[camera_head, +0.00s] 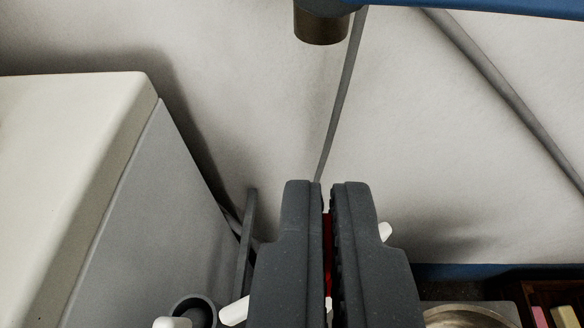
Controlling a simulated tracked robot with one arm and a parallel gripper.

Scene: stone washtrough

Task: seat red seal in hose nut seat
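My gripper (327,188) points up the picture from the bottom centre, with its two dark grey fingers almost together. A thin strip of the red seal (328,255) shows in the narrow gap between them, so the gripper is shut on it. The fingers hide most of the seal. I cannot make out the hose nut seat for certain. A short dark brown cylinder (321,27) hangs under a blue part at the top centre, well apart from the fingertips; I cannot tell whether it is the nut.
A grey block with a cream top (75,160) fills the left side. A dark round cup (196,308) and white pegs (234,312) lie low beside the fingers. A metal bowl (472,317) and a wooden box (540,293) are at lower right. Thin grey hoses cross the pale wall.

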